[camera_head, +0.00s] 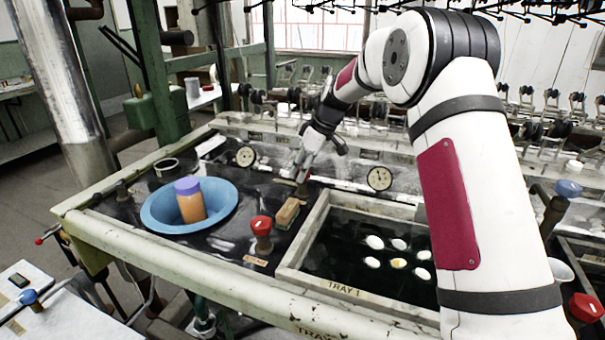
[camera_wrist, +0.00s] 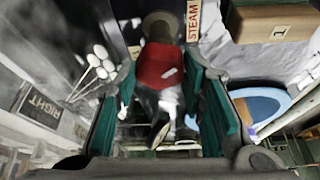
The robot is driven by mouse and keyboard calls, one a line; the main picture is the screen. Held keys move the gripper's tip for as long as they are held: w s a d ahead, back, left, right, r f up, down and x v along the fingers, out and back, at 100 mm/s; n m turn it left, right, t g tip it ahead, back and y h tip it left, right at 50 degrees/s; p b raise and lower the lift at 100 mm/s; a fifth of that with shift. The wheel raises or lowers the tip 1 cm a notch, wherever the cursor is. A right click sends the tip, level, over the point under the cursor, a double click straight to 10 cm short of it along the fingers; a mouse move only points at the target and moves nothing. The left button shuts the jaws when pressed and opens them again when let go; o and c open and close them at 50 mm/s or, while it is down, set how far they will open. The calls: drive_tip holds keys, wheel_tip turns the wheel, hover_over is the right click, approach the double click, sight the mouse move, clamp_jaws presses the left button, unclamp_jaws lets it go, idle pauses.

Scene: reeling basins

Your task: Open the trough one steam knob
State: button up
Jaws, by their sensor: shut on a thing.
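The steam knob (camera_wrist: 160,66) has a red cap on a dark stem and sits between my two green-padded fingers in the wrist view. A STEAM label (camera_wrist: 193,20) is beside it. My gripper (camera_wrist: 165,100) is shut on this knob. In the head view my gripper (camera_head: 302,175) reaches down at the back of the trough, behind the wooden block (camera_head: 288,213). There the knob is mostly hidden by the fingers. I cannot tell how far the knob is turned.
Another red knob (camera_head: 261,226) stands in front of the block. A blue basin (camera_head: 222,222) holding an orange bottle (camera_head: 190,205) is at left. Tray 1 (camera_head: 298,248), with several white cocoons, is at right. Dial gauges (camera_head: 380,178) line the back.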

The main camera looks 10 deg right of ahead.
drive_tip(key=n, duration=0.2)
drive_tip(key=n+g+b, duration=0.1)
drive_tip(key=n, duration=0.1)
drive_tip(key=shift+w+d+n+g+y, duration=0.1)
drive_tip(key=shift+w+n+g+y, duration=0.1)
drive_tip(key=shift+n+g+y, duration=0.15)
drive_tip(key=n+g+b, duration=0.1)
drive_tip(key=n+g, duration=0.1)
drive_tip(key=n, duration=0.3)
idle(0.4)
drive_tip(key=o, duration=1.1)
drive_tip(key=shift+y, duration=0.25)
drive_tip(key=shift+o, duration=0.2)
drive_tip(key=v, duration=0.7)
drive_tip(key=shift+r, duration=0.25)
